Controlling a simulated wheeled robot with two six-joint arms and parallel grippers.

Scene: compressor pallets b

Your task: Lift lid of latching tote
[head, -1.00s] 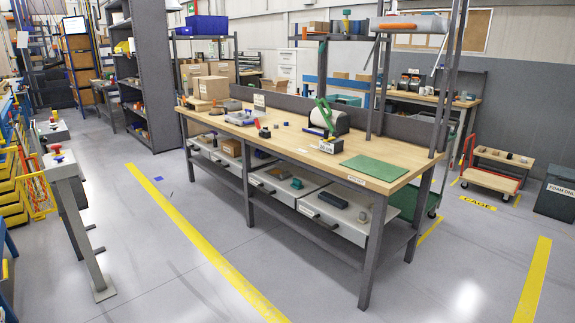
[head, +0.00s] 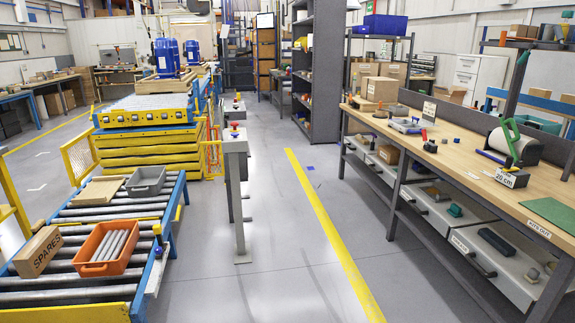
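Neither of my grippers is in view. I cannot pick out a latching tote with a lid for certain. An open orange tote (head: 88,268) with several grey bars in it sits on the roller conveyor (head: 75,288) at lower left. A small grey tote (head: 146,180) sits behind it, and no lid shows on it. A blue bin (head: 388,25) stands high on a rack at the back right; whether it has a lid or latches is too small to tell.
A cardboard box marked SPARES (head: 38,252) lies beside the orange tote. Grey posts (head: 238,195) stand right of the conveyor. A long workbench (head: 470,150) with drawers runs along the right. The grey floor (head: 285,270) between is clear, with a yellow line (head: 325,220).

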